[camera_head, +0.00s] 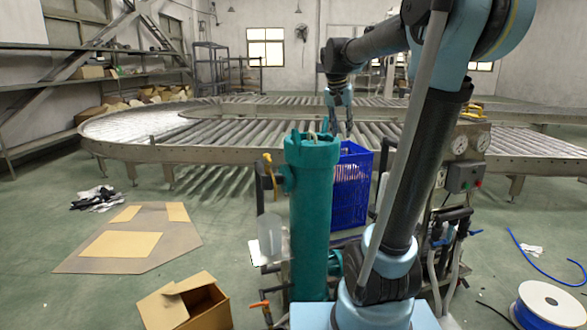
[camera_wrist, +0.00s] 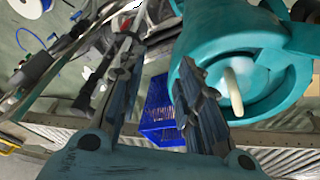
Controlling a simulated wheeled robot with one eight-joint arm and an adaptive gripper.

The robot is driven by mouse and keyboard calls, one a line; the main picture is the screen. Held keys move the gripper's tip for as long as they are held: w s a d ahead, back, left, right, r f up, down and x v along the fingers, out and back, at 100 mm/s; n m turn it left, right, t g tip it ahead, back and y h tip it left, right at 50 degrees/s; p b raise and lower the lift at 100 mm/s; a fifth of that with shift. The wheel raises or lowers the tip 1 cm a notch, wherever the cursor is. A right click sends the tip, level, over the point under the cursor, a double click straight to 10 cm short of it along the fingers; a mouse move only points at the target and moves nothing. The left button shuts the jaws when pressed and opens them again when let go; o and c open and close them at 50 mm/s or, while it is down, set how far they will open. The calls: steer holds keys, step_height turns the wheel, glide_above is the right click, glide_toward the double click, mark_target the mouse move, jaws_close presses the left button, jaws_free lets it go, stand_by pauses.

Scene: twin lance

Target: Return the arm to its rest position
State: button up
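My arm reaches up and out from my base in the head view, bent at the elbow. My gripper (camera_head: 341,128) hangs fingers-down just behind and right of the top of an upright teal cylinder housing (camera_head: 311,205). In the wrist view my gripper (camera_wrist: 158,75) has its two fingers spread apart with nothing between them. The open teal housing (camera_wrist: 250,60) shows there at the right, with a pale rod (camera_wrist: 233,92) standing inside it. The right finger overlaps the housing's edge in that view; I cannot tell whether they touch.
A blue crate (camera_head: 351,188) stands behind the housing. Gauges (camera_head: 469,143) and pipes are close right of my arm. A roller conveyor (camera_head: 150,140) curves behind. An open cardboard box (camera_head: 188,303), flattened cardboard (camera_head: 130,240) and a blue hose spool (camera_head: 547,306) lie on the floor.

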steer(key=s+d+f+n+y, duration=0.1)
steer(key=s+f+n, duration=0.3)
steer(key=s+f, duration=2.2)
steer(key=s+y, duration=0.1)
steer(key=s, duration=0.3)
steer(key=shift+s+d+f+n, duration=0.15)
steer(key=shift+s+d+n, duration=0.1)
steer(key=shift+d+n, duration=0.15)
